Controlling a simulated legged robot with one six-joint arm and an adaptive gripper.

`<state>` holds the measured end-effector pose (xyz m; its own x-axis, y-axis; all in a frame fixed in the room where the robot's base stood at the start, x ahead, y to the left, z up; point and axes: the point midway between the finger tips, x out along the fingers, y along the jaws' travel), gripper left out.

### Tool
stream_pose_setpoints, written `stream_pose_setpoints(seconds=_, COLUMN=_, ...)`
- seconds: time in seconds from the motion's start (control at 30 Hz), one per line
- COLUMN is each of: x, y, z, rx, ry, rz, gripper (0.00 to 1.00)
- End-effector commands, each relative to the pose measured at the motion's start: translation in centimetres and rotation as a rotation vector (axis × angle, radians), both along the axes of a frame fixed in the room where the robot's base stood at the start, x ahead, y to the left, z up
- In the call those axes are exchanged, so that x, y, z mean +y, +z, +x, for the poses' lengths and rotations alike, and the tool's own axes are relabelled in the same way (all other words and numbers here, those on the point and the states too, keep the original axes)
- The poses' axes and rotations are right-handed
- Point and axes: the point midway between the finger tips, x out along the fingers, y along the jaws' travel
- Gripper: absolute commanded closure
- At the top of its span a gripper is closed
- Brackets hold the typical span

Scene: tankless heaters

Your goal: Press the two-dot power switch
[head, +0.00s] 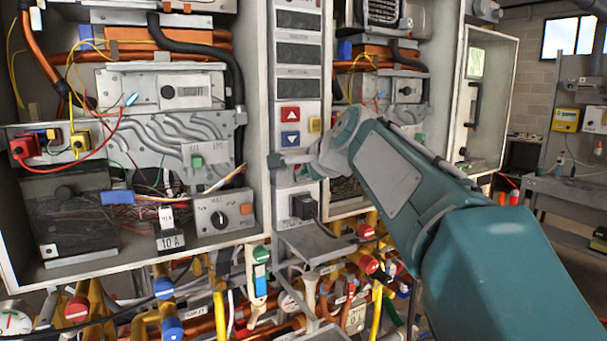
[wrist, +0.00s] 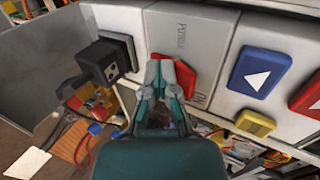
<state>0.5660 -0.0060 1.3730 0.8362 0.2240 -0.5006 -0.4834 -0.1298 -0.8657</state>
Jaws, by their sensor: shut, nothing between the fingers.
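In the head view a black block (head: 303,206) shows low on the column, below my gripper. A red switch (wrist: 187,75) under a label that seems to read "Power" is right at my fingertips and partly hidden by them. My gripper (wrist: 160,76) is shut and empty, with its tips over the column face. I cannot tell whether they touch the red switch.
A red arrow button (head: 290,116), a blue arrow button (head: 290,140) and a yellow button (head: 314,125) are above my gripper on the column. Open heater cabinets with wires flank it. A grey ledge (head: 315,242), pipes and valves are below.

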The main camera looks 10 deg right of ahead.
Motion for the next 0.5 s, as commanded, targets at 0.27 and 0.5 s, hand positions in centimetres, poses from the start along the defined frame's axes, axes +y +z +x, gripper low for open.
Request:
stream_pose_setpoints(seconds=0.27, x=0.0, y=0.8, z=0.0, rx=-0.002, ry=0.000, rz=-0.001, gripper=1.00)
stream_pose_setpoints(seconds=0.5, x=0.0, y=1.6, z=0.0, rx=-0.001, ry=0.000, rz=0.000, gripper=1.00)
